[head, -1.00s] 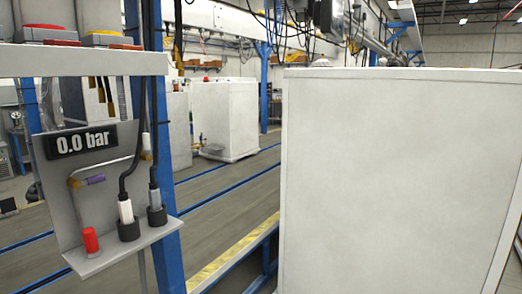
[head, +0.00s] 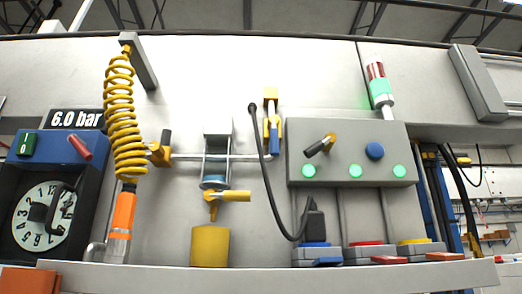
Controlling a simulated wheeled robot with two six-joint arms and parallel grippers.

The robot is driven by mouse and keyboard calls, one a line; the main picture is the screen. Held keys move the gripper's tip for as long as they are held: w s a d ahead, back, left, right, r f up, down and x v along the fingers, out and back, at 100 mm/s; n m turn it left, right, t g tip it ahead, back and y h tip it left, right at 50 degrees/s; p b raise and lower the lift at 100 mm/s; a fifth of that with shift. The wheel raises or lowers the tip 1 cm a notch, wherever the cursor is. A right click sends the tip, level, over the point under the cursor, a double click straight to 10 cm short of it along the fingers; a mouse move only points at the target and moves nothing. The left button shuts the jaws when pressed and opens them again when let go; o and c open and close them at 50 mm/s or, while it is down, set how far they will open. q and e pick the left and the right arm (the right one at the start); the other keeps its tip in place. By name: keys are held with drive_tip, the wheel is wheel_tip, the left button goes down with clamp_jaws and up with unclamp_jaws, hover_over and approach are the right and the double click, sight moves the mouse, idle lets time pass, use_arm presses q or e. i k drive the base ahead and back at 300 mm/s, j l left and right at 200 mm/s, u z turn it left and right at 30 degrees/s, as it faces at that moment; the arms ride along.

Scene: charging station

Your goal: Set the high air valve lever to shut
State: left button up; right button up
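A pipe (head: 235,157) runs level across the grey wall panel. At its left end is a yellow valve body (head: 158,154) with a dark lever standing upright. Near its right end, a riser with a yellow top block (head: 270,94) carries a blue lever (head: 274,136) that points along the riser. Lower, above a yellow cylinder (head: 209,246), a yellow lever (head: 234,196) points sideways to the right. I cannot tell for sure which of these is the high air valve lever. Neither of my grippers shows in the head view.
A yellow coiled hose (head: 124,115) with an orange tool hangs at the left, beside a "6.0 bar" display (head: 76,119) and a clock-like dial (head: 43,219). A grey control box (head: 350,153) with green lights is at the right. A ledge (head: 270,279) runs below.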

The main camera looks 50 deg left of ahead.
sight(274, 142)
drive_tip(key=u, duration=1.05)
drive_tip(key=j, duration=0.35)
drive_tip(key=k+u, duration=0.05)
drive_tip(key=k, duration=0.05)
